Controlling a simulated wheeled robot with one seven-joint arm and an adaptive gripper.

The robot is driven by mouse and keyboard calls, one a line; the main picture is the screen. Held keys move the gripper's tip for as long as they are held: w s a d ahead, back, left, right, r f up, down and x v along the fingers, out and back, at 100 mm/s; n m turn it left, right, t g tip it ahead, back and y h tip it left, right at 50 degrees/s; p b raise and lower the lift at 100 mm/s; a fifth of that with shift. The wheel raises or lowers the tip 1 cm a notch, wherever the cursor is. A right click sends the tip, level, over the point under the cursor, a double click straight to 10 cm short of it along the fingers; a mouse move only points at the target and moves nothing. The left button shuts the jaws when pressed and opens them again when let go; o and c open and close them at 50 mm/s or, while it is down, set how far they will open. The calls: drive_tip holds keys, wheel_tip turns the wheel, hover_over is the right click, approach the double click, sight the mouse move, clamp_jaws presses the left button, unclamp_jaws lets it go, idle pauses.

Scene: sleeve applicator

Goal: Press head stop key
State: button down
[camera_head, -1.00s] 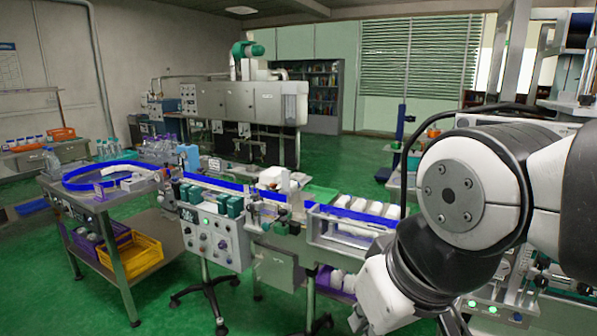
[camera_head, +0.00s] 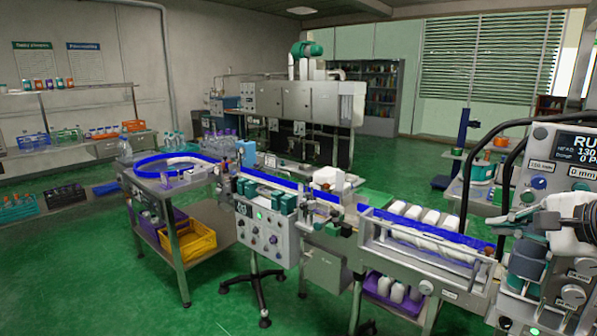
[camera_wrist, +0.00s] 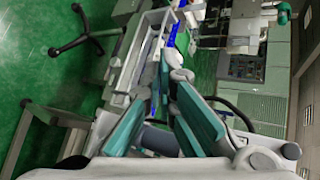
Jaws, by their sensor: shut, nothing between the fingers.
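A control panel (camera_head: 582,150) stands at the right edge of the head view. It has a lit display (camera_head: 580,147) reading "RUN", with "HEAD" and a number below. A blue knob (camera_head: 538,183) sits at its lower left. My arm's white and dark parts cover much of the area below the display. I cannot pick out a key marked head stop. My gripper (camera_wrist: 167,78) shows in the wrist view with its teal fingers closed together at the tips, and it holds nothing. The panel is not recognisable in the wrist view, so I cannot tell the gap to it.
A conveyor line with a blue belt (camera_head: 322,193) crosses the middle, with white bottles (camera_head: 432,218) at its right end. A separate grey control box (camera_head: 262,235) with knobs stands on a wheeled base. Green floor (camera_head: 90,275) is clear at the left.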

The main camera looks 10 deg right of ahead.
drive_tip(key=s+d+m+h, duration=0.2)
drive_tip(key=d+m+h, duration=0.1)
drive_tip(key=d, duration=0.6)
drive_tip(key=shift+s+m+t, duration=0.15)
drive_tip(key=shift+m+t, duration=0.25)
drive_tip(key=shift+m, duration=0.1)
drive_tip(key=shift+d+r, duration=0.1)
drive_tip(key=shift+d, duration=0.05)
drive_tip(key=w+d, duration=0.5)
drive_tip(key=d, duration=0.1)
drive_tip(key=shift+w+d, duration=0.25)
drive_tip(key=shift+w, duration=0.15)
drive_tip(key=shift+d, duration=0.1)
idle(0.5)
drive_tip(key=shift+w+d+b, duration=0.2)
drive_tip(key=shift+w+b, duration=0.05)
drive_tip(key=shift+b, duration=0.15)
